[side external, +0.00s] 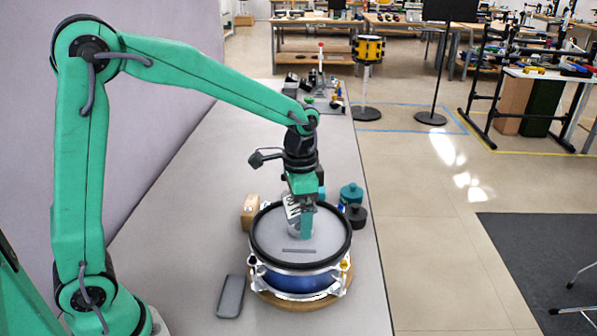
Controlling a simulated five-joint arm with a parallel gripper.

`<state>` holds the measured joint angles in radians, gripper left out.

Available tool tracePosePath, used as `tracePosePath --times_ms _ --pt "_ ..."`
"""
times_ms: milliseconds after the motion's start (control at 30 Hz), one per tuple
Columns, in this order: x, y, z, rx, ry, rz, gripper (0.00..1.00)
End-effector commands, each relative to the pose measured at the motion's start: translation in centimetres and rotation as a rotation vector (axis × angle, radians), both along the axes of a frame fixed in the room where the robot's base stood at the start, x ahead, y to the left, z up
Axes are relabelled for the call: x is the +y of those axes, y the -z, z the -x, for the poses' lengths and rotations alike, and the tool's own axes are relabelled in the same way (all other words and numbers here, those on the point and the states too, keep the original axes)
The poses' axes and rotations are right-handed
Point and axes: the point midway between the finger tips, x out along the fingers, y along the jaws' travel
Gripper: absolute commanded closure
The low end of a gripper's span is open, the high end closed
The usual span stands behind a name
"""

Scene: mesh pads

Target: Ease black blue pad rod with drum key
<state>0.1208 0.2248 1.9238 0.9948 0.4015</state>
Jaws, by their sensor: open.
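A blue drum pad (272,238) with a grey mesh head, a black rim and chrome lugs sits on a round wooden base on the grey bench. Chrome rods run down its side; one at the right (345,265) shows a brass-coloured part. My gripper (300,232) points down over the mesh head, with a teal finger and a silvery part near the surface. Whether it touches the head is unclear. It is open, and no held object can be made out. A short dark bar (299,251) lies on the head just in front of it. I cannot tell whether this is the drum key.
A grey flat case (231,297) lies left of the pad. A wooden block (250,212) stands behind left. Teal and black round containers (352,194) stand behind right, near the bench's right edge. Small tools (320,90) fill the far end. The bench's middle left is clear.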

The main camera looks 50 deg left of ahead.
Motion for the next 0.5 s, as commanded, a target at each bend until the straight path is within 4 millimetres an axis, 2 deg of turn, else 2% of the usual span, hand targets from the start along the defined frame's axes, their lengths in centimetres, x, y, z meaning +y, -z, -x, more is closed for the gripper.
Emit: tracePosePath --times_ms 167,500 --pt "0.0 -1.2 -0.1 -0.003 0.0 0.001 0.02" --pt "0.0 -5.4 -0.1 -0.005 0.0 0.001 0.02"
